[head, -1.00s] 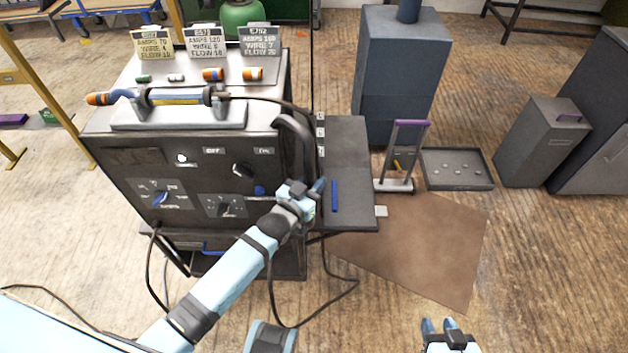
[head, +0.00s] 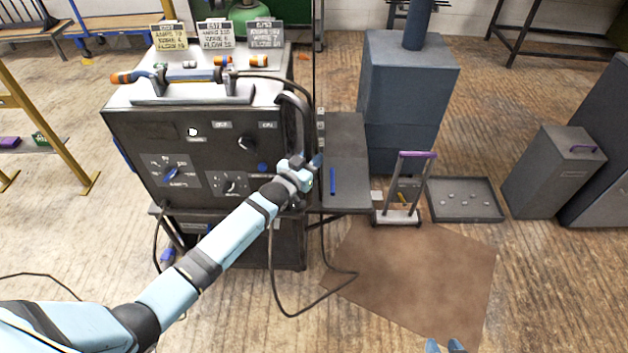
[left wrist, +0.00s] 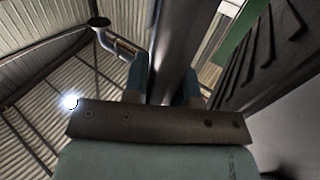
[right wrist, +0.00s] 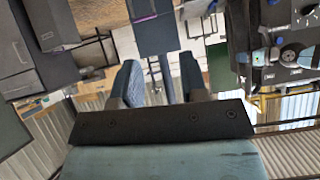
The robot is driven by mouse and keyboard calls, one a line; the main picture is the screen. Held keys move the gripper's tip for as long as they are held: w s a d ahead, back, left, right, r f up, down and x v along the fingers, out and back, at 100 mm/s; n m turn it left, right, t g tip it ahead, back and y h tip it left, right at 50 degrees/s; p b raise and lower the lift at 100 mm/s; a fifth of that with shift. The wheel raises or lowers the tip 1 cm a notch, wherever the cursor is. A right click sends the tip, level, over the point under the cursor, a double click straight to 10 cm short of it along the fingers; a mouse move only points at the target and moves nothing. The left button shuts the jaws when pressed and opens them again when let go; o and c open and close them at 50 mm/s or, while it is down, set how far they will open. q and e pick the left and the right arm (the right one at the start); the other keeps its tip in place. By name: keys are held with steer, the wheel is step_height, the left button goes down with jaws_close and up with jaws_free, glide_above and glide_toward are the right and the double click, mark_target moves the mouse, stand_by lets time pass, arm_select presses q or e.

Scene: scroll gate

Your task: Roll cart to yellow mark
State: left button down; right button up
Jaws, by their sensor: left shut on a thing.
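The cart (head: 125,150) is a dark welding machine on a wheeled-looking frame, with dials on its front and a side shelf (head: 345,150) on the right. A curved dark handle (head: 293,103) rises at its right front edge. My left gripper (head: 308,175) is at the handle and shut on it; the jaws partly hide the grip. In the left wrist view a dark bar (left wrist: 175,60) stands between the fingers. My right gripper (head: 445,346) shows only its tips at the bottom edge; in the right wrist view its fingers (right wrist: 163,85) are apart and empty. I see no yellow floor mark.
A brown mat (head: 415,275) lies on the floor right of the cart. A small trolley (head: 402,190) and flat tray (head: 465,200) stand behind it, near a blue-grey cabinet (head: 405,100). A yellow stand (head: 45,130) is at left. Cables hang by the cart's front.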

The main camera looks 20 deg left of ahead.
arm_select(q)
steer(key=w, duration=0.1)
steer(key=w+a+b, duration=0.1)
steer(key=w, duration=0.1)
steer(key=w+b, duration=0.1)
steer(key=w, duration=0.1)
steer(key=shift+a+f, duration=0.2)
steer(key=shift+f, duration=0.05)
arm_select(e)
steer(key=shift+s+a+f, duration=0.2)
steer(key=shift+s+f, duration=0.2)
steer(key=shift+f, duration=0.35)
arm_select(q)
steer(key=shift+s, duration=0.1)
arm_select(e)
steer(key=shift+d, duration=0.15)
arm_select(q)
steer(key=c, duration=0.9)
jaws_free()
steer(key=shift+d, duration=0.1)
steer(key=shift+r, duration=0.1)
arm_select(e)
steer(key=shift+w+r, duration=0.1)
arm_select(q)
steer(key=shift+p+v, duration=0.6)
steer(key=shift+v, duration=6.3)
arm_select(e)
steer(key=shift+r, duration=0.2)
